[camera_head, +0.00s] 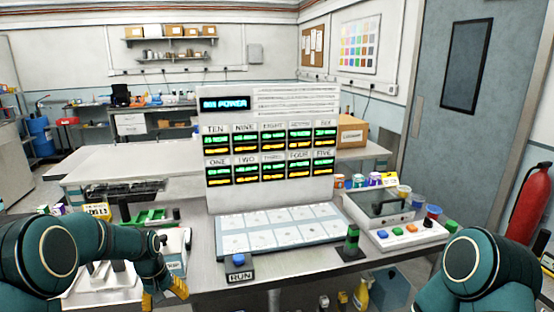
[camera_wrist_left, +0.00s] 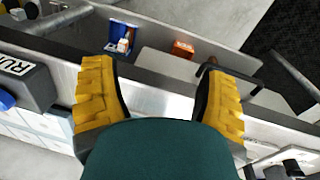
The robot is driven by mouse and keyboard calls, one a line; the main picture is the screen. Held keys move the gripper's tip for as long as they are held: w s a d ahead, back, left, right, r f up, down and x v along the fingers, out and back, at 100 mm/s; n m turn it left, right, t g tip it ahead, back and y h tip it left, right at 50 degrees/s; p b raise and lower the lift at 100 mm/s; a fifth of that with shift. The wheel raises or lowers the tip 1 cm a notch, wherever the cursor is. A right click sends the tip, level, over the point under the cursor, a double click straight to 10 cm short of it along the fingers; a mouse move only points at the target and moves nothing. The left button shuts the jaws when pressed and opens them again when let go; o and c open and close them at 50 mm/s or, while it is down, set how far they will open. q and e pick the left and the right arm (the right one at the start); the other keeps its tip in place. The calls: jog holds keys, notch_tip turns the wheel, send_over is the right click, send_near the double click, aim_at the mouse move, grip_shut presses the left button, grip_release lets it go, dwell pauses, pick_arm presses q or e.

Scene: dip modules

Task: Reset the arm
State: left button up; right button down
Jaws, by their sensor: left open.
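My left arm comes in from the left in the head view, and its gripper (camera_head: 165,292) with yellow fingers hangs at the front edge of the bench, left of the blue RUN button (camera_head: 238,260). In the left wrist view the gripper (camera_wrist_left: 158,105) has its two yellow fingers wide apart with nothing between them. The RUN block (camera_wrist_left: 25,85) shows at the left of that view, apart from the fingers. My right arm shows only as a teal link at the lower right of the head view; its gripper is out of view.
A white panel (camera_head: 270,195) with labelled displays stands on the bench behind a tray of pale modules (camera_head: 280,230). A green-topped block (camera_head: 352,242) and a box with coloured buttons (camera_head: 405,232) stand to the right. A fire extinguisher (camera_head: 530,205) hangs far right.

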pick_arm(q)
jog(key=s+d+f+m+h, duration=0.2)
jog(key=s+d+f, duration=1)
jog(key=d+f, duration=0.1)
jog(key=s+d+f, duration=0.1)
jog(key=s+d, duration=0.2)
jog(key=s, duration=0.3)
jog(key=s+d+f+t, duration=0.1)
jog(key=s+d, duration=0.3)
jog(key=s, duration=0.3)
jog(key=shift+f+h+b, duration=0.3)
jog(key=shift+h, duration=0.1)
